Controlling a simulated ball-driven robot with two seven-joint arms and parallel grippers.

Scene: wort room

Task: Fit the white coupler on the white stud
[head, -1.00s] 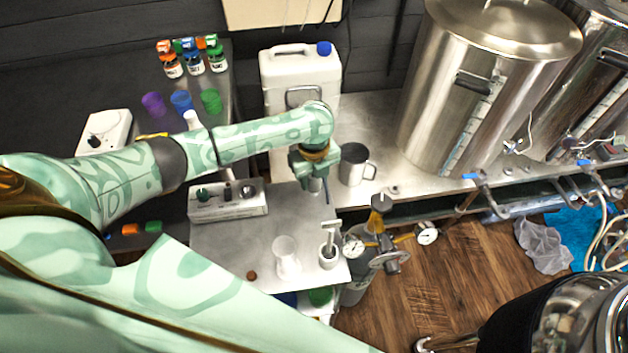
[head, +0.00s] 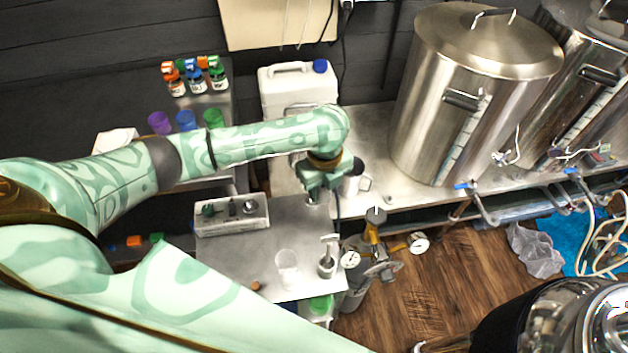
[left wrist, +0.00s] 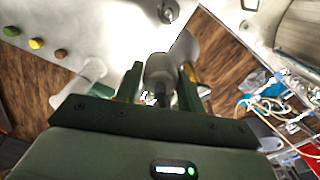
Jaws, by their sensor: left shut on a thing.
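My left gripper (head: 318,194) points down over the back right part of the metal table (head: 225,262). In the head view the held piece is mostly hidden by the gripper. I cannot clearly pick out the white stud. A pale upright piece with a crossbar (head: 327,265) stands at the table's right edge, below the gripper. My right gripper is not in view.
A clear cup (head: 287,265) stands near the table's front edge. A control box (head: 232,214) stands at the back left. A gauge assembly (head: 372,250) and large kettles (head: 470,100) are to the right.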

